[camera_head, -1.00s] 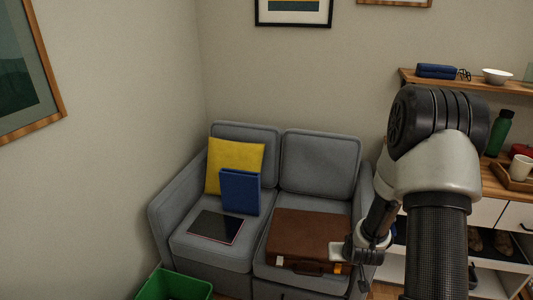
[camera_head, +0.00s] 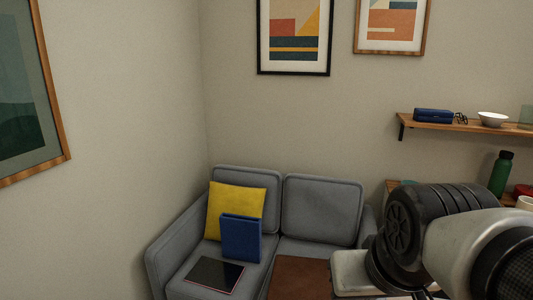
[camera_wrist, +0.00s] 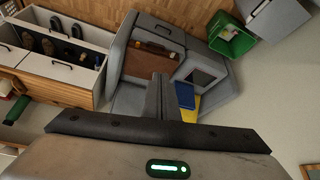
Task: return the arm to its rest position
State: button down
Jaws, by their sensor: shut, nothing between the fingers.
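My arm (camera_head: 440,235) fills the lower right of the head view, in front of the sofa's right end and the shelf unit. My gripper is not visible there. In the wrist view my gripper (camera_wrist: 160,88) is shut and empty, its joined fingers pointing out over the sofa. It is apart from the brown briefcase (camera_wrist: 148,58), which lies on the sofa seat. The briefcase also shows in the head view (camera_head: 296,278), cut off by the lower edge and partly hidden by my arm.
The grey sofa (camera_head: 322,212) holds a yellow pillow (camera_head: 224,205), a blue folder (camera_head: 240,238) and a dark tablet (camera_head: 214,275). A wall shelf (camera_head: 470,124) is at right. In the wrist view, a green bin (camera_wrist: 232,38) and an open shoe drawer (camera_wrist: 65,45) flank the sofa.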

notch_tip(320, 180, up, 20)
jog(key=s+p, duration=0.2)
jog(key=p, duration=1.7)
jog(key=shift+a, duration=0.15)
